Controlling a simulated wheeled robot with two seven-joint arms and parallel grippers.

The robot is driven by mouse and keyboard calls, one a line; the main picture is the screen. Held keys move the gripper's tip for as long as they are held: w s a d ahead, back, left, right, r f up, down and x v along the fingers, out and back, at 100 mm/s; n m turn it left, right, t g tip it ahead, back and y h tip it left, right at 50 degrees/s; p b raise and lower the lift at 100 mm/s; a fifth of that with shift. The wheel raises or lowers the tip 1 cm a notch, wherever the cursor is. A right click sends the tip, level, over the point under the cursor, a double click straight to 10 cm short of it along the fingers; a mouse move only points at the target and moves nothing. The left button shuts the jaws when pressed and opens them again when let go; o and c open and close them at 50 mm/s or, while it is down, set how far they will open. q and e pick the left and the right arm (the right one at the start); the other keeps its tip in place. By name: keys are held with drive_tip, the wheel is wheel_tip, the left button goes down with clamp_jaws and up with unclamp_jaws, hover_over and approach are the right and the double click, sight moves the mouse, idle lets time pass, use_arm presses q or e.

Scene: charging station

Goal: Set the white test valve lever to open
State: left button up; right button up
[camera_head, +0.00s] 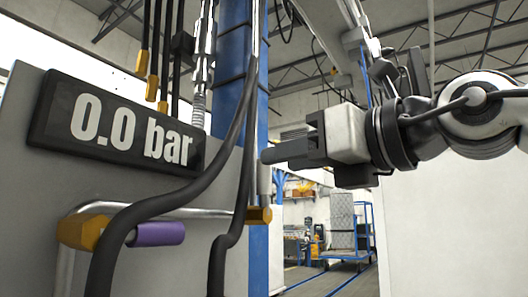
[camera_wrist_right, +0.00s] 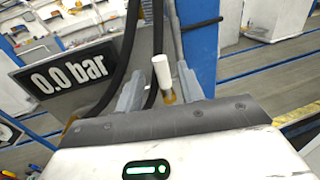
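The white test valve lever (camera_head: 265,180) stands upright above a brass fitting (camera_head: 259,215), just right of a black hose in the head view. In the right wrist view the white lever (camera_wrist_right: 161,72) shows between my two grey fingers, with gaps on both sides. My right gripper (camera_head: 268,156) reaches in from the right, its fingertips at the lever's top in the head view. It also shows in the right wrist view (camera_wrist_right: 160,82), open around or just short of the lever; I cannot tell the exact depth. My left gripper is not in view.
A black display (camera_head: 120,120) reads 0.0 bar on the grey panel (camera_head: 190,272). A purple handle (camera_head: 157,233) and a metal pipe sit below it. Black hoses (camera_head: 125,222) hang close in front. A blue column (camera_head: 233,75) stands behind; a cart (camera_head: 347,235) is far back.

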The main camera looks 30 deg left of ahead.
sight(264, 177)
drive_tip(key=p+x, duration=0.1)
drive_tip(key=x, duration=0.4)
drive_tip(key=shift+a+p, duration=0.2)
drive_tip(key=shift+p, duration=0.1)
clamp_jaws()
